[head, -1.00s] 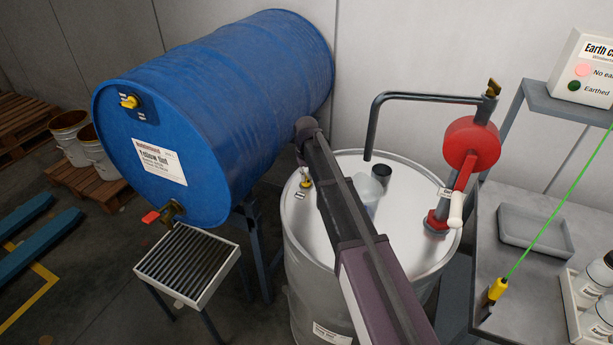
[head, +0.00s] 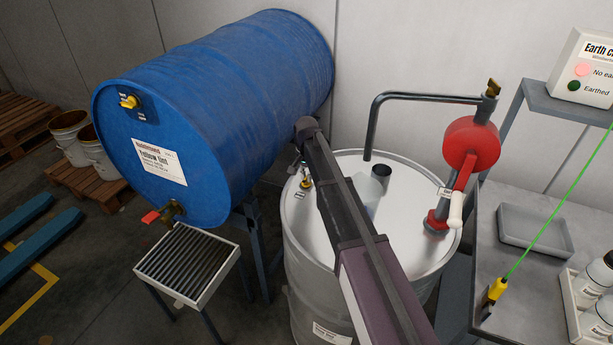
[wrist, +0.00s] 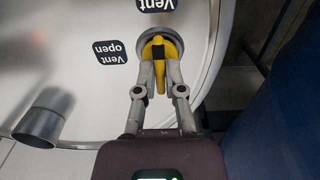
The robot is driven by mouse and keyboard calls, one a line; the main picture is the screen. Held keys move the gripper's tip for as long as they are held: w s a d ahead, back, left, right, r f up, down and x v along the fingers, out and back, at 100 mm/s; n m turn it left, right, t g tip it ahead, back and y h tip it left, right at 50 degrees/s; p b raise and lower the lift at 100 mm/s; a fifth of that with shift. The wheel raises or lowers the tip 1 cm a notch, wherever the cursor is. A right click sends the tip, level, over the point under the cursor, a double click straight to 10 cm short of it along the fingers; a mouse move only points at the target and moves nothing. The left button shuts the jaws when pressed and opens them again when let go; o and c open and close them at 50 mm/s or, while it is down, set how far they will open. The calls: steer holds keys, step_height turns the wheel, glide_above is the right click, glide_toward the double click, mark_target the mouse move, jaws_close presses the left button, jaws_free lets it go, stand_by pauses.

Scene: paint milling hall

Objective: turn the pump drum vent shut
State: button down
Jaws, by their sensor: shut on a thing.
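The pump drum (head: 325,245) is a pale metal drum with a shiny lid, standing in the middle of the head view. Its yellow vent (head: 305,183) sits near the lid's left edge, partly hidden by my arm. In the wrist view the yellow vent handle (wrist: 158,50) stands near the lid rim, its grip pointing down the picture. My gripper (wrist: 160,75) is shut on this handle, one finger on each side. A black "Vent open" label (wrist: 109,52) lies left of the handle, and a "Vent" label (wrist: 156,5) lies above it.
A blue drum (head: 220,100) lies on a stand close to the left. A red hand pump (head: 470,145) with a bent pipe rises from the lid's right side. A grey bench (head: 540,265) with a tray stands at the right. A grey pipe end (wrist: 42,122) shows in the wrist view.

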steer(key=shift+s+d, duration=0.1)
steer(key=shift+s, duration=0.05)
steer(key=c, duration=0.7)
jaws_free()
steer(key=shift+c, duration=0.2)
steer(key=shift+n, duration=0.3)
